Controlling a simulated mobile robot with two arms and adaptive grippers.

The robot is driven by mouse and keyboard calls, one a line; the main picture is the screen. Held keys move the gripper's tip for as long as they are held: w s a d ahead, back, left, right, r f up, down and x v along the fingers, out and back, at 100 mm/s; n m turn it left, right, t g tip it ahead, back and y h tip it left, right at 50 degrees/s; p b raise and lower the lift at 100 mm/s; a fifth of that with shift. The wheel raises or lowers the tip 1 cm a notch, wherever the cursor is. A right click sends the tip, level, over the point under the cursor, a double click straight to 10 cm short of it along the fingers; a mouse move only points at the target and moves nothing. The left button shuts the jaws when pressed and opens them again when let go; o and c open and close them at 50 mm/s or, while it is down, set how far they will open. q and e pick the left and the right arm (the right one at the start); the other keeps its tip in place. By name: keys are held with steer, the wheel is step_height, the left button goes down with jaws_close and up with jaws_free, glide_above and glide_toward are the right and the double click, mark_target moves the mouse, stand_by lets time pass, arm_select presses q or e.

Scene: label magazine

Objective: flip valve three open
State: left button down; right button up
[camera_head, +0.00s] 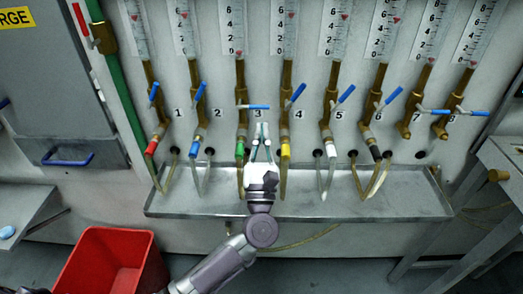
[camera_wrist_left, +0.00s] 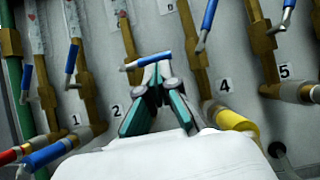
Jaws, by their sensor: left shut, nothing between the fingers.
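Valve three (camera_head: 241,117) is a brass valve on the pipe above the green hose fitting (camera_head: 240,149). Its blue lever (camera_head: 259,107) points sideways to the right, nearly level, across the pipe. In the left wrist view the lever (camera_wrist_left: 153,60) lies just beyond my fingertips. My left gripper (camera_head: 262,128) is shut and empty, just below the lever. I cannot tell whether the fingertips (camera_wrist_left: 155,72) touch it. The number 3 label (camera_head: 258,115) shows above the fingertips in the head view; my gripper hides it in the wrist view. My right gripper is not in view.
Neighbouring valves have blue levers tilted up, such as valve two (camera_head: 199,91) and valve four (camera_head: 298,92). The levers of valves seven (camera_head: 434,112) and eight (camera_head: 473,112) lie level. A metal trough (camera_head: 350,205) runs below the hoses. A red bin (camera_head: 112,262) stands at lower left.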

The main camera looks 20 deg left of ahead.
mark_target(259, 107)
arm_select(q)
steer(key=x, duration=0.3)
steer(key=shift+w+a+r+p, duration=0.1)
steer(key=shift+w+r+p, duration=0.1)
steer(key=shift+p, duration=0.2)
steer(key=shift+f, duration=0.1)
